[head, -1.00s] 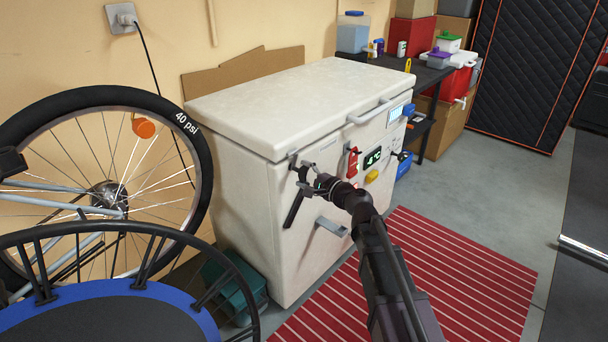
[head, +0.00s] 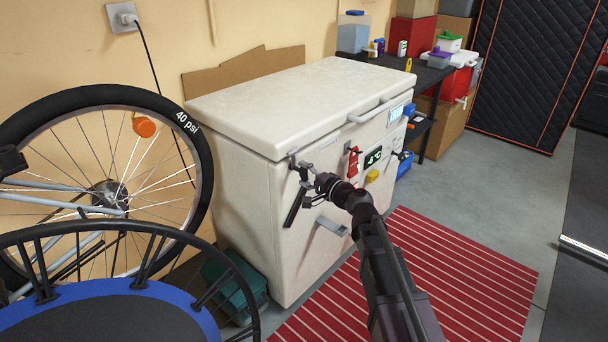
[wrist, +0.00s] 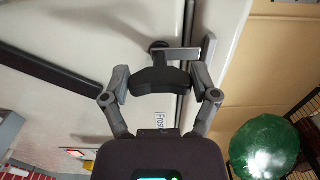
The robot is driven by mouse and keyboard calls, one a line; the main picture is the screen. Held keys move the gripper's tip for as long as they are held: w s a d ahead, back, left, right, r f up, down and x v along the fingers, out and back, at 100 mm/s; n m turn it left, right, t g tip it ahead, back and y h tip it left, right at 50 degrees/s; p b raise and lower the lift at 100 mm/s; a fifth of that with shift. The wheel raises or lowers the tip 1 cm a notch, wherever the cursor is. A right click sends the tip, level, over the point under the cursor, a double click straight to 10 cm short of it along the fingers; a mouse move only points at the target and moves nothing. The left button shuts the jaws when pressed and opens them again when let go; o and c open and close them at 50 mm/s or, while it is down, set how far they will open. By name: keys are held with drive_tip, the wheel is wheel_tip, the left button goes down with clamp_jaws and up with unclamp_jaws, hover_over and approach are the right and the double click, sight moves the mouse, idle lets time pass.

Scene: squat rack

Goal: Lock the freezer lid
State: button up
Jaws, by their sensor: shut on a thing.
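The white chest freezer (head: 250,185) stands against the wall with its lid (head: 300,95) down. A metal latch (head: 297,163) sits at the front left, just under the lid edge, with a dark lever (head: 294,208) slanting down below it. My gripper (head: 313,182) is at this latch. In the wrist view, my gripper (wrist: 163,88) has one finger on each side of a black curved latch piece (wrist: 163,78) and is shut on it. A metal bar (wrist: 178,56) of the latch shows just beyond. The fingers partly hide the latch in the head view.
A grey handle (head: 331,226) sticks out lower down. A bicycle wheel (head: 105,190) and trampoline (head: 110,325) stand left. A striped red mat (head: 440,270) lies in front.

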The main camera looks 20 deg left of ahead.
drive_tip(key=o, duration=1)
drive_tip(key=shift+a, duration=0.1)
drive_tip(key=shift+d, duration=0.2)
drive_tip(key=v, duration=1.1)
drive_tip(key=shift+s+d, duration=0.2)
drive_tip(key=shift+d, duration=0.1)
drive_tip(key=shift+f, duration=0.15)
